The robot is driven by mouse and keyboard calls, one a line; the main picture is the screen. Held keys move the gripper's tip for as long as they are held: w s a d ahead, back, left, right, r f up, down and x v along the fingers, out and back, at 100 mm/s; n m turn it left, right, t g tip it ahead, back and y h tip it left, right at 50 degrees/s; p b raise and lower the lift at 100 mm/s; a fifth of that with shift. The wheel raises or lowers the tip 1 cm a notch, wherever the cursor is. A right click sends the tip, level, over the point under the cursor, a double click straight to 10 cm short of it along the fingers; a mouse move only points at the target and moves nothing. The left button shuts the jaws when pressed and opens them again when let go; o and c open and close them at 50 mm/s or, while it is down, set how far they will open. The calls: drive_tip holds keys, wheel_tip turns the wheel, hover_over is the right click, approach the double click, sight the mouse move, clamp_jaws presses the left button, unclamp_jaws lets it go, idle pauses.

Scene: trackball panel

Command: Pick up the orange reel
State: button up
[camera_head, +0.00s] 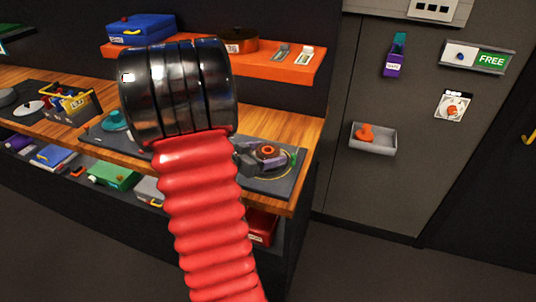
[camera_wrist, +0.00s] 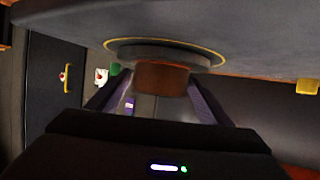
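The orange reel (camera_head: 268,150) is a small round piece with a dark centre, at the right end of the wooden counter, over a dark panel (camera_head: 252,182) with a yellow ring line. My gripper (camera_head: 262,157) is at the reel, with purple fingers beside it. In the wrist view the reel (camera_wrist: 160,79) sits between the two fingertips, against a round dark base inside the yellow ring. The fingers are apart, one on each side of the reel. Whether both press on it cannot be told. My arm hides part of the counter.
An orange shelf (camera_head: 270,66) above the counter (camera_head: 300,126) holds a blue box (camera_head: 140,28) and a brown round container (camera_head: 238,44). A grey tray (camera_head: 373,141) hangs on the wall at right. Boxes fill the lower shelf. Floor at right is clear.

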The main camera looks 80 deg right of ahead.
drive_tip(key=c, duration=0.8)
drive_tip(key=shift+r, duration=0.1)
wheel_tip(320, 180, up, 10)
idle(0.4)
